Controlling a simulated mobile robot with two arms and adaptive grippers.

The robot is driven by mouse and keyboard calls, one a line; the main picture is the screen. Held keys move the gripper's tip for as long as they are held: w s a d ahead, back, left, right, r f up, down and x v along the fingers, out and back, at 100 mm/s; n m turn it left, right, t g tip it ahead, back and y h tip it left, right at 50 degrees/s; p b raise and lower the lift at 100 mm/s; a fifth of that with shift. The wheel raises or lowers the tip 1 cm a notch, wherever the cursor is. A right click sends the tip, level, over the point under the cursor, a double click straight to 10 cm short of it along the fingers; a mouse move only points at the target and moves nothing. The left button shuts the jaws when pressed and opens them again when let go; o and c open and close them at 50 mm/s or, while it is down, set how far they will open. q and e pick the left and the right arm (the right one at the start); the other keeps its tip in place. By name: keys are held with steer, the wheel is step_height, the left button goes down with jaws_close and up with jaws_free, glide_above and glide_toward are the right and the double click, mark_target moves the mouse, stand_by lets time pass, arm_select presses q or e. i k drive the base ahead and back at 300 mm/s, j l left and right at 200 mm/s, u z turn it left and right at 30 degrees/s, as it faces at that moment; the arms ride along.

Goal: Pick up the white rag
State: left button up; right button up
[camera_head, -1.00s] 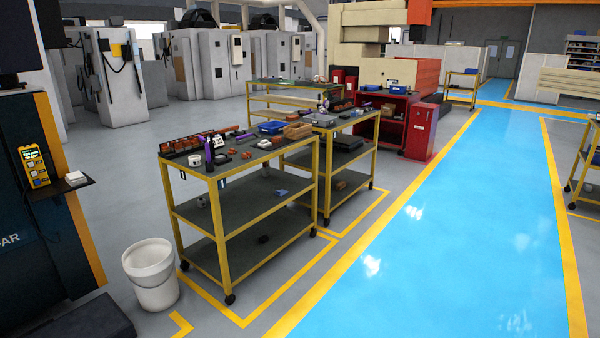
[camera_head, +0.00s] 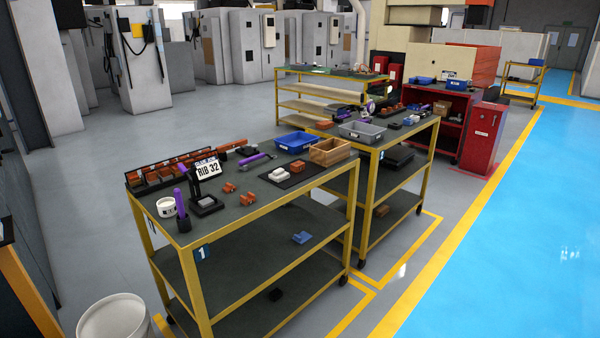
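I cannot pick out a white rag for certain. A small pale object (camera_head: 278,174) lies by the dark mat (camera_head: 300,178) on the nearest cart's top; it is too small to tell whether it is cloth. A white round container (camera_head: 166,207) stands near that cart's left corner. Neither of my grippers shows in the view.
The nearest yellow-framed cart (camera_head: 262,212) carries copper-coloured parts (camera_head: 230,187), a "RIB 32" sign (camera_head: 208,168), a blue bin (camera_head: 296,142) and a wooden box (camera_head: 330,151). A white bucket (camera_head: 115,318) stands at front left. The blue floor lane (camera_head: 530,240) is clear.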

mark_target(279, 175)
steer(key=i+z, duration=0.25)
steer(key=i, duration=0.4)
steer(key=i+j+z, duration=0.15)
steer(key=i+z, duration=0.15)
steer(key=i, duration=0.3)
